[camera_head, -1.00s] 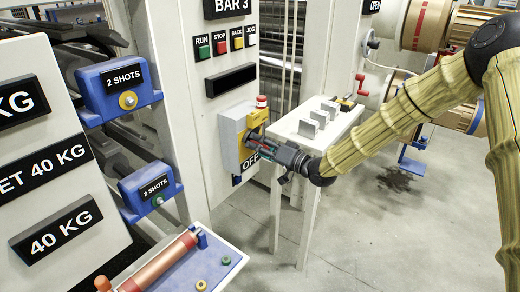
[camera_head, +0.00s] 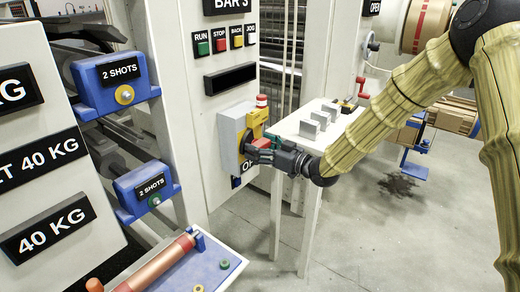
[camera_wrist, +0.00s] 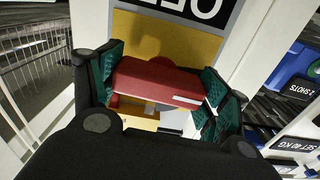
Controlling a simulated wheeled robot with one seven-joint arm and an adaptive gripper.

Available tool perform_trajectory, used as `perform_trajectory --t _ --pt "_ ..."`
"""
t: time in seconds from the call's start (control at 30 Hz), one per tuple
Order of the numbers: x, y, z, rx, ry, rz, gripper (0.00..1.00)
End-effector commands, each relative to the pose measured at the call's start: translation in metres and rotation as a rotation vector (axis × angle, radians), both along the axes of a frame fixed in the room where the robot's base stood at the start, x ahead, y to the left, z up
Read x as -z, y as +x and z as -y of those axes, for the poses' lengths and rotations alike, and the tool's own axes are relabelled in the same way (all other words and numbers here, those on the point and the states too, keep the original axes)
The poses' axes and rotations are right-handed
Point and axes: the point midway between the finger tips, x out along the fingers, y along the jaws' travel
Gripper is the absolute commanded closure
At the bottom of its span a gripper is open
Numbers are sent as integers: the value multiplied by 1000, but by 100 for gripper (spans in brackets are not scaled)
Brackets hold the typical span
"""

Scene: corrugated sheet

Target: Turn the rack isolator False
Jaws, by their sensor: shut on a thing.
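The rack isolator is a grey box (camera_head: 228,142) with a yellow plate (camera_head: 256,117) on the white cabinet. Its red handle (camera_head: 262,143) shows just above my gripper (camera_head: 259,154). In the wrist view the red handle (camera_wrist: 155,80) lies between the green finger pads of my gripper (camera_wrist: 160,86), with pads touching both ends. It appears slightly tilted there. The yellow plate (camera_wrist: 185,40) is behind it. The black OFF label (camera_wrist: 190,10) shows upside down and cut off at the top; in the head view my gripper hides most of it.
A white stand (camera_head: 322,118) with grey blocks is right behind my gripper. A red emergency button (camera_head: 262,101) sits above the isolator. Blue "2 SHOTS" brackets (camera_head: 150,190) and a blue tray (camera_head: 215,262) are to the left.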

Motion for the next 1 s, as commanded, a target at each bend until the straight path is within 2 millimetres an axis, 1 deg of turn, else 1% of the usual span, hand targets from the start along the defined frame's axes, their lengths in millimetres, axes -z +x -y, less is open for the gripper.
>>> perform_trajectory --t 0.23,0.6,0.63,0.73,0.77,1.0 --pt "2 0 1 0 -26 32 48" --pt "2 0 1 0 -28 34 48" --pt "2 0 1 0 -28 34 22" --pt "2 0 1 0 -27 34 4" --pt "1 0 0 0 -27 34 3" --pt "1 0 0 0 -27 35 3"
